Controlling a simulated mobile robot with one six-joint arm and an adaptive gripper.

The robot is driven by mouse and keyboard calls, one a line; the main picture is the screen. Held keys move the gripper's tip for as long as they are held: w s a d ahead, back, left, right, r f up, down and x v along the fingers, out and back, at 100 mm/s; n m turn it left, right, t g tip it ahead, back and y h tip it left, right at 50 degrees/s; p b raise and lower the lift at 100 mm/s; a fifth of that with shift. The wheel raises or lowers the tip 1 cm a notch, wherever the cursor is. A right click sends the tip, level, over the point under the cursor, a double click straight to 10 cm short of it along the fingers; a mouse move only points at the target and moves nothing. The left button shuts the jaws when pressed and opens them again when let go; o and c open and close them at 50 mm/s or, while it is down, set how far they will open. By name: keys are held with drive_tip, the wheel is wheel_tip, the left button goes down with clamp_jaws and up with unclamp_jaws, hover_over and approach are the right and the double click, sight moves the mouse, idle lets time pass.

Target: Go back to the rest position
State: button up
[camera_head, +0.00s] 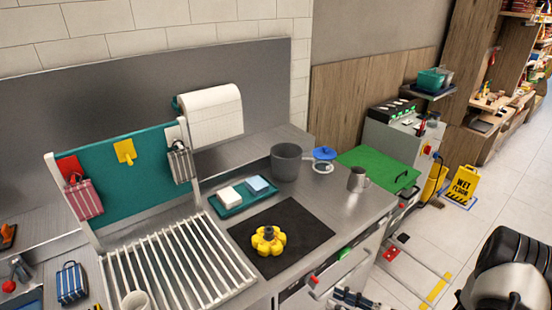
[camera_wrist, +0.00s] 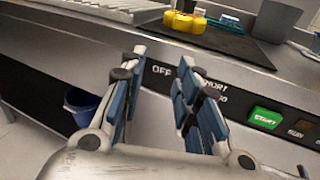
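My gripper (camera_wrist: 165,82) shows in the wrist view with its two blue-padded fingers apart and nothing between them. It is in front of the counter's front panel, below the worktop edge. In the head view only a dark part of my arm's end (camera_head: 352,298) shows at the bottom edge. A yellow lobed object with a dark knob (camera_head: 268,240) sits on the black mat (camera_head: 300,222). It also shows at the top of the wrist view (camera_wrist: 184,20).
A green START button (camera_wrist: 265,117) is on the panel right of my gripper. The counter holds a grey pot (camera_head: 286,163), a metal jug (camera_head: 358,180), a teal tray (camera_head: 228,210) and a white rack (camera_head: 170,265). A yellow wet-floor sign (camera_head: 463,184) stands on the floor at right.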

drive_tip(key=s+a+r+n+g+h, duration=0.2)
drive_tip(key=s+a+r+n+g, duration=0.2)
drive_tip(key=r+n+g, duration=0.3)
drive_tip(key=s+a+r+n+g+h, duration=0.1)
drive_tip(key=s+a+r+n+g, duration=0.35)
drive_tip(key=r+n, duration=0.35)
drive_tip(key=s+d+r+n+t+h, duration=0.4)
drive_tip(key=s+r+n+t+h, duration=0.2)
drive_tip(key=s+r+n+h, duration=0.3)
wheel_tip(320, 180, up, 3)
drive_tip(key=shift+s+d+r+n+h, duration=0.15)
drive_tip(key=shift+s+d+n+h, duration=0.25)
drive_tip(key=shift+n+h, duration=0.55)
drive_tip(key=shift+c, duration=0.4)
